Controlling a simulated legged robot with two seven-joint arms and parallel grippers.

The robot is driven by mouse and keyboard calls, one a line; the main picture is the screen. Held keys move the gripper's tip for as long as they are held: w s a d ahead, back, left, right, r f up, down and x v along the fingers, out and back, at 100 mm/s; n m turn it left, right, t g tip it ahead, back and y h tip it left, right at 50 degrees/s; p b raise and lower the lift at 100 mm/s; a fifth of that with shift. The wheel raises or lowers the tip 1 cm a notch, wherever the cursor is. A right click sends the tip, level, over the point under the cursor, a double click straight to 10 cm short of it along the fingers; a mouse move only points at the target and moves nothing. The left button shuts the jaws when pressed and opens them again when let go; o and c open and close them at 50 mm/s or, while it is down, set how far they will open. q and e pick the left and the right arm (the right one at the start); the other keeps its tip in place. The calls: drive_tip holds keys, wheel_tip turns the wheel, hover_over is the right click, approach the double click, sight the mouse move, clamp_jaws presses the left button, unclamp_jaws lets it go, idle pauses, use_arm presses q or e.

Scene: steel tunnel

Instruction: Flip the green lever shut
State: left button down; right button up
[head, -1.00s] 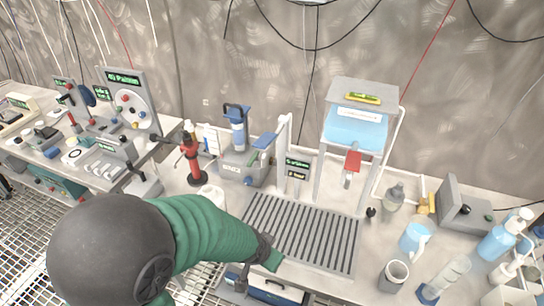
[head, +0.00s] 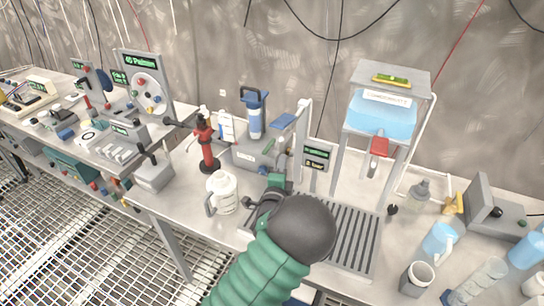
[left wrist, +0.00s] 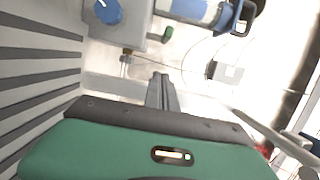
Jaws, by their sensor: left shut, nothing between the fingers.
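The green lever (head: 268,146) is a small handle on the grey filter box (head: 246,157) in the head view. In the left wrist view the lever (left wrist: 168,33) sticks out from the corner of the grey housing, beyond my fingertips. My left gripper (head: 249,203) is in front of the box, right of the white jug, and partly hidden by my own arm. In the left wrist view my left gripper (left wrist: 160,77) is shut and empty, pointing towards the lever with a gap between them. My right gripper is not in view.
A white jug (head: 222,194) stands just left of my gripper. A red pump (head: 207,146) stands behind it. A slotted drain grate (head: 345,240) lies to the right, below a blue water tank (head: 381,118) on a stand. A white post (head: 300,135) rises beside the filter box.

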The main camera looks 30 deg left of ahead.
sight(263, 154)
use_arm(q)
drive_tip(key=a, duration=0.1)
drive_tip(key=w+a, duration=0.1)
drive_tip(key=a, duration=0.1)
drive_tip(key=shift+w+a, duration=0.25)
drive_tip(key=shift+w, duration=0.1)
drive_tip(key=shift+s+a, duration=0.1)
drive_tip(key=shift+a, duration=0.5)
drive_tip(key=a, duration=0.1)
drive_tip(key=s+a, duration=0.1)
drive_tip(key=shift+a+b, duration=0.3)
drive_tip(key=shift+a, duration=0.2)
drive_tip(key=shift+w+f, duration=0.1)
